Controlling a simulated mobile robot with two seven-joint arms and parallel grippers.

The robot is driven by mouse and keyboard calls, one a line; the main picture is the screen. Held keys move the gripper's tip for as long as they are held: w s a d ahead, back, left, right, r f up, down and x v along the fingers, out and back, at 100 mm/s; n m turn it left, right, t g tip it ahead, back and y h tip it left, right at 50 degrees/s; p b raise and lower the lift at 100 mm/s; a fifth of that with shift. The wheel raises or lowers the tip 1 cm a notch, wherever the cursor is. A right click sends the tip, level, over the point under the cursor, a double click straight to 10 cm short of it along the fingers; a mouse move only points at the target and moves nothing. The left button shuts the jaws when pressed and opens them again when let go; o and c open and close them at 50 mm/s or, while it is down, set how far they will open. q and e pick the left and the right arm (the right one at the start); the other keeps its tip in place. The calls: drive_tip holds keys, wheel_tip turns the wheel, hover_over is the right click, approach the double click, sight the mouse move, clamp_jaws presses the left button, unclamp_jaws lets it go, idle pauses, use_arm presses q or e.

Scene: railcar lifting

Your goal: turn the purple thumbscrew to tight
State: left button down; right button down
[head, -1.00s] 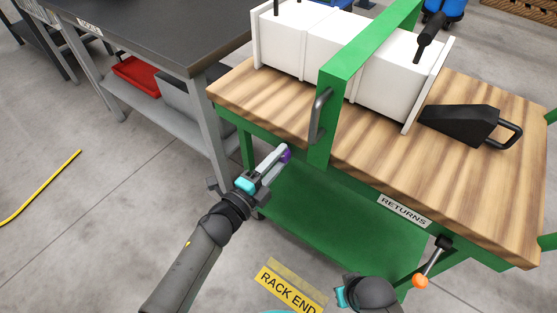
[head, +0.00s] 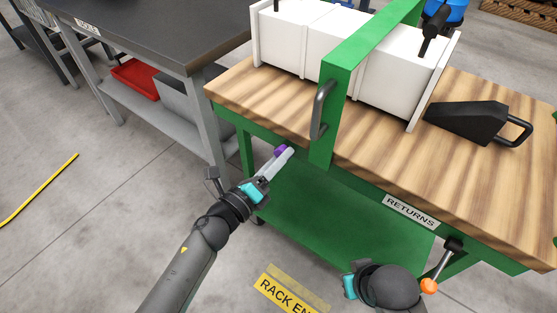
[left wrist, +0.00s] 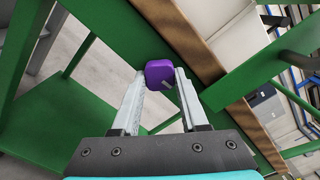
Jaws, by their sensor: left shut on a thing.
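The purple thumbscrew (head: 282,150) sits at the near-left edge of the green cart (head: 385,207), just below the wooden top. In the left wrist view it is a rounded purple knob (left wrist: 172,84) between my fingertips. My left gripper (head: 279,156) is shut on it, and its fingers hide part of the knob in the head view. My right gripper's jaws are not clearly seen; only my dark right wrist (head: 388,286) shows at the bottom of the head view.
A green upright with a grey handle (head: 320,110) stands just right of the thumbscrew. White boxes (head: 330,50) and a black wedge with a handle (head: 466,122) are on the wooden top (head: 400,150). An orange-tipped lever (head: 429,286) is by my right wrist.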

use_arm(q)
drive_tip(key=shift+m, duration=0.3)
use_arm(e)
drive_tip(key=shift+r, duration=0.3)
use_arm(q)
drive_tip(key=shift+c, duration=2.2)
unclamp_jaws()
drive_tip(key=p+v, duration=0.2)
drive_tip(key=v, duration=1.3)
use_arm(e)
drive_tip(key=shift+g, duration=0.3)
drive_tip(key=f, duration=0.2)
drive_tip(key=s+f, duration=0.1)
drive_tip(key=f, duration=0.1)
drive_tip(key=shift+s+d+f, duration=0.1)
drive_tip(key=shift+f, duration=0.05)
use_arm(q)
drive_tip(key=shift+s+a, duration=0.1)
drive_tip(key=shift+s, duration=0.05)
